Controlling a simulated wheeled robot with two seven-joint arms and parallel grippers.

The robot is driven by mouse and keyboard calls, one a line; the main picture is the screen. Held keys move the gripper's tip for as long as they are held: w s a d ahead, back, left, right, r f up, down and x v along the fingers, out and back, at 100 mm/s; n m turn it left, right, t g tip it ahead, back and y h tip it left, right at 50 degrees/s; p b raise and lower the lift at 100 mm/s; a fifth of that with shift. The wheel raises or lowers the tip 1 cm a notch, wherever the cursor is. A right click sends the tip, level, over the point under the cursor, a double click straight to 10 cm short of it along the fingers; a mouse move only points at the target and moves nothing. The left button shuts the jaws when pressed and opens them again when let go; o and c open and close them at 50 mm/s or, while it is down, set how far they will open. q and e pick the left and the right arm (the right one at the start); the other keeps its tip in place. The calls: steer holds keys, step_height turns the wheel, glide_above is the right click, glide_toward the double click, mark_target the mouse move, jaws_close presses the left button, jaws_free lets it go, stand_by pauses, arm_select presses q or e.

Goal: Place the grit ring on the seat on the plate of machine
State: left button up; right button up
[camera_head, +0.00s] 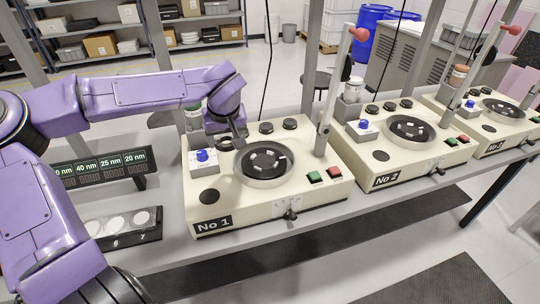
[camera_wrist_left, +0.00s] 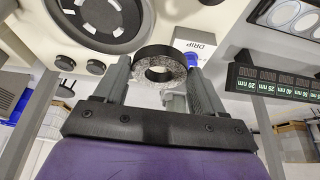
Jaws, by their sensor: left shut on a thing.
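My left gripper (camera_head: 236,139) hangs above the back left part of machine No 1, beside its round plate. In the left wrist view the gripper (camera_wrist_left: 160,78) is shut on the grit ring (camera_wrist_left: 143,74), which has a black outer side and a speckled grey face. The ring sits between the fingertips, clear of the machine top. In the head view the ring is hard to make out under the gripper. Machine No 1 (camera_head: 322,190) is cream, with a dark plate (camera_head: 264,161) inside a metal rim. The plate (camera_wrist_left: 97,14) also shows in the left wrist view. My right gripper is out of view.
A blue drip knob (camera_head: 202,155) stands left of the plate, and an upright post with a red-tipped lever (camera_head: 328,110) behind it to the right. Machine No 2 (camera_head: 415,165) stands further right. A tray of white discs (camera_head: 118,224) and a display (camera_head: 100,168) are at left.

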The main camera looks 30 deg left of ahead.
arm_select(q)
steer(key=shift+w+d+f+b, duration=0.3)
steer(key=shift+w+f+b, duration=0.35)
steer(key=shift+b, duration=0.55)
steer(key=w+d+f+p, duration=0.1)
steer(key=w+d, duration=0.1)
steer(key=w, duration=0.2)
glide_above(264, 160)
steer(key=s, duration=0.2)
steer(key=f, duration=0.5)
steer(key=shift+d+f+p, duration=0.2)
steer(key=shift+d+p, duration=0.1)
steer(key=shift+p, duration=0.1)
steer(key=shift+w+d+f, duration=0.25)
steer(key=shift+w+f, duration=0.1)
steer(key=shift+f, duration=0.2)
step_height(264, 160, down, 3)
steer(key=shift+w+d+r, duration=0.1)
steer(key=shift+r, duration=0.1)
steer(key=shift+w+f, duration=0.1)
steer(key=shift+f, duration=0.3)
steer(key=o, duration=1.3)
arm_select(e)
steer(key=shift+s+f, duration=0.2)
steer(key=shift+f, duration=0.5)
arm_select(q)
steer(key=v, duration=1.2)
steer(key=shift+b, duration=0.3)
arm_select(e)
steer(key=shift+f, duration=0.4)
